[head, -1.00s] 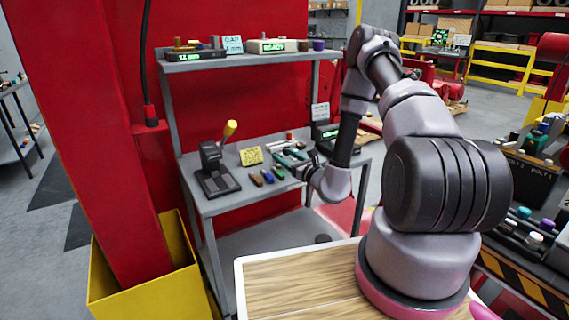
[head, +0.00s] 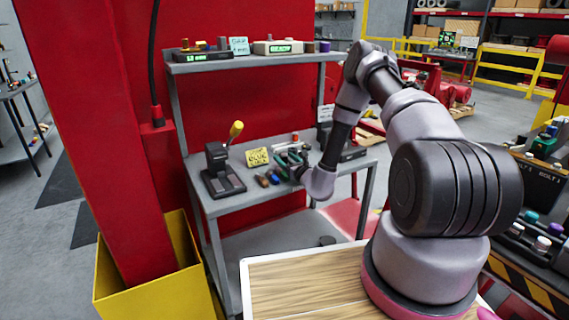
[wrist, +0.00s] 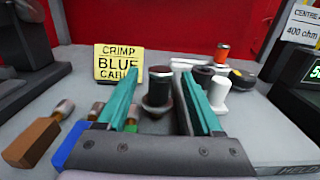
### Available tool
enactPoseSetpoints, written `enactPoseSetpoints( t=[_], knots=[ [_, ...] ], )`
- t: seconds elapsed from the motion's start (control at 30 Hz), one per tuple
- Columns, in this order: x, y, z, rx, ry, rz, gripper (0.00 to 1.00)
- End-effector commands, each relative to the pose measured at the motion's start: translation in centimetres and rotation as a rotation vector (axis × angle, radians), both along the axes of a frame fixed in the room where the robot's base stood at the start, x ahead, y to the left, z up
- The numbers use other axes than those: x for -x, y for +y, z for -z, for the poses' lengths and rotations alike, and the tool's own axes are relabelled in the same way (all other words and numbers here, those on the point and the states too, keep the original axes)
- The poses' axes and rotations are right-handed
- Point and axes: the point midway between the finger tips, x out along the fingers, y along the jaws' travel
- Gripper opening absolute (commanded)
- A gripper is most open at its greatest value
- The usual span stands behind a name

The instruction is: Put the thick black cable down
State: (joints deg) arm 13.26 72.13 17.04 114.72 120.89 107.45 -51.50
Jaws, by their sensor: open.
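My gripper (wrist: 162,78) is open, its teal fingers spread apart over the bench. A thick black cylindrical piece (wrist: 160,86) with a wider grey-brown collar shows between the fingers. It looks like the thick black cable, and the fingers appear clear of its sides. In the head view my gripper (head: 291,160) is low over the grey bench (head: 225,203), right of the yellow note; the black piece cannot be made out there.
A brown-handled piece (wrist: 32,142) and a blue one (wrist: 70,142) lie left of my gripper. A white piece (wrist: 217,93) and an orange-topped one (wrist: 222,53) stand right. A yellow "CRIMP BLUE CABLE" note (wrist: 118,64) stands behind. A lever tool (head: 222,170) stands at bench left.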

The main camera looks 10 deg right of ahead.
Motion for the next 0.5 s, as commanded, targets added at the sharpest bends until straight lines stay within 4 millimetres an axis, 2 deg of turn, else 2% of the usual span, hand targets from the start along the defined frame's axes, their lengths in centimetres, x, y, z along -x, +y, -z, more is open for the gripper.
enactPoseSetpoints(
  t=[0.1, 0.3, 0.33, 0.5],
  knots=[
    [-0.77, 0.25, -0.02, 0.0, 0.0, 0.001, 0.68],
    [-0.81, 0.29, -0.02, -0.001, 0.0, 0.0, 0.68],
    [-0.81, 0.29, -0.02, 0.0, 0.0, 0.0, 0.64],
    [-0.8, 0.27, -0.02, 0.0, 0.0, 0.0, 0.0]
  ],
)
